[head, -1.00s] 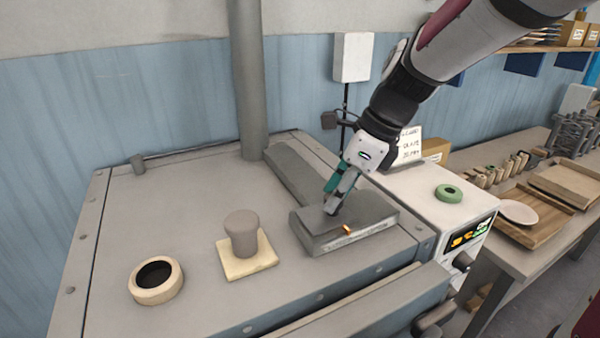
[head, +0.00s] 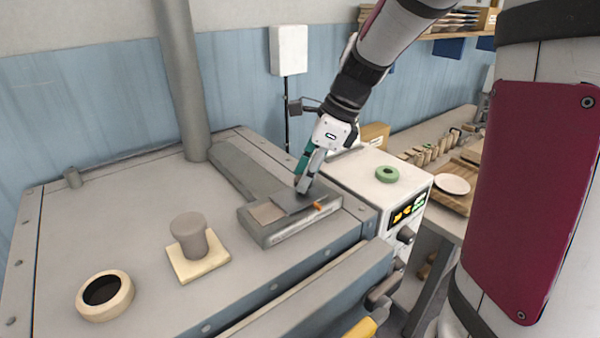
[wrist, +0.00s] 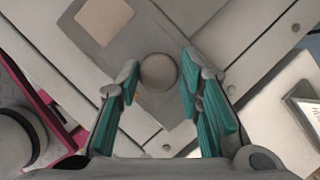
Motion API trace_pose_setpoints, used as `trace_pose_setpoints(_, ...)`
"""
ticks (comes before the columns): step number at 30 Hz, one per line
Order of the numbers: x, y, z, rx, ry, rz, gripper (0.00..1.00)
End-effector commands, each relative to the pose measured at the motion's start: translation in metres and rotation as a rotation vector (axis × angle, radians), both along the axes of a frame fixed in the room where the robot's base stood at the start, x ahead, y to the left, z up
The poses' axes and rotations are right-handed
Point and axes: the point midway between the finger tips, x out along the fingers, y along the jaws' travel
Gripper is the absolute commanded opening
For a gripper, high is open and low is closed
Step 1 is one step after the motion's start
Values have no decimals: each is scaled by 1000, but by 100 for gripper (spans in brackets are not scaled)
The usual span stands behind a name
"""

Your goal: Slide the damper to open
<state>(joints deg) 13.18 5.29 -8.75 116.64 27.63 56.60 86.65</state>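The damper is a dark flat plate (head: 291,201) on a low grey housing (head: 262,235) on top of the dryer. It sits toward the right of the housing, with an orange pointer (head: 319,206) at its front edge. A pale square (head: 266,212) is bare at its left, and this square also shows in the wrist view (wrist: 103,20). My gripper (head: 302,190) reaches down onto the plate. In the wrist view a round knob (wrist: 158,71) lies between my two fingertips, which close in on both sides. The exact contact is hard to see.
A grey plug on a cream square (head: 190,238) and a cream ring (head: 104,296) stand on the dryer top at left. A grey pipe (head: 181,80) rises behind. A control box (head: 375,205) with a green ring (head: 387,174) is at right.

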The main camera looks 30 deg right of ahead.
Motion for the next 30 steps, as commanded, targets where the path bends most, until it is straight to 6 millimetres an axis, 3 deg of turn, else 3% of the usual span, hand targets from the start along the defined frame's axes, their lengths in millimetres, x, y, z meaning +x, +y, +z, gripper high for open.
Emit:
trace_pose_setpoints(14,0,-3,6,-2,-4,-3,50)
trace_pose_setpoints(30,-21,-35,94,-4,-4,-5,50)
